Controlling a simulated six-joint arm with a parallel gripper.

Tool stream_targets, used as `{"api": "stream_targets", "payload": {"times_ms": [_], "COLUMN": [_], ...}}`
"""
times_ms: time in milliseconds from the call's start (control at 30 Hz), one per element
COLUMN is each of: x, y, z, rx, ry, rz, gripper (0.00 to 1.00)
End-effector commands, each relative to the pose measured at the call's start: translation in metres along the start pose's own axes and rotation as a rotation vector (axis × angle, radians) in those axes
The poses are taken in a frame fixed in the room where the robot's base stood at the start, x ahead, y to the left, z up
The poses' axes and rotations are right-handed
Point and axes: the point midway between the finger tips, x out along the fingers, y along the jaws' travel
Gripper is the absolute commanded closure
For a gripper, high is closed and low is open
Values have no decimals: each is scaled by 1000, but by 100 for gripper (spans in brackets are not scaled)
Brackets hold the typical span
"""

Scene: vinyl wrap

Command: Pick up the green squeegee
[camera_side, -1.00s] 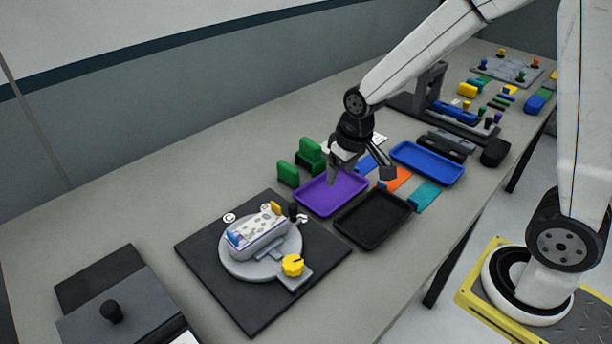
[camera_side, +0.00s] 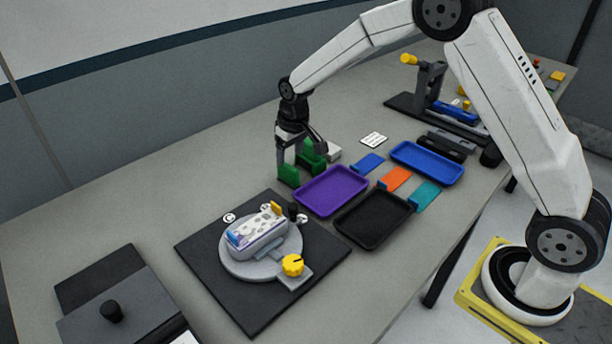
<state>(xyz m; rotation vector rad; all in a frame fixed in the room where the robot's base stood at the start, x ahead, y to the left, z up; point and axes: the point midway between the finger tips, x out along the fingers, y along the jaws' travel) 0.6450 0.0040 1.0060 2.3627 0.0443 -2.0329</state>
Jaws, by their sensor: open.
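Two green pieces stand side by side at the left end of the row of trays: a small upright one (camera_side: 288,174) and a larger one (camera_side: 314,162) just behind and right of it. Which of them is the squeegee, or whether they are parts of one thing, I cannot tell. My gripper (camera_side: 300,152) points down over them with its jaws open. One finger is at the small piece and the other is near the larger piece, hiding part of both. I cannot tell whether the fingers touch them.
A purple tray (camera_side: 331,190) lies close to the right of the green pieces, with a black tray (camera_side: 372,220) and a blue tray (camera_side: 427,163) beyond. Blue, orange (camera_side: 396,179) and teal (camera_side: 426,194) flat tools lie between them. A turntable (camera_side: 235,265) is in front. The table behind-left is clear.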

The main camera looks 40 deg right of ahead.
Motion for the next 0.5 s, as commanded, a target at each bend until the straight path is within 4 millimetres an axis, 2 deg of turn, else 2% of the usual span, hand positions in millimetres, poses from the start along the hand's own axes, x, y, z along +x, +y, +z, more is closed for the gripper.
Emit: {"api": "stream_targets", "payload": {"times_ms": [333, 500], "x": [21, 26], "y": [0, 0], "z": [0, 0], "rx": [0, 0], "ry": [-1, 0], "rz": [0, 0], "gripper": [26, 26]}}
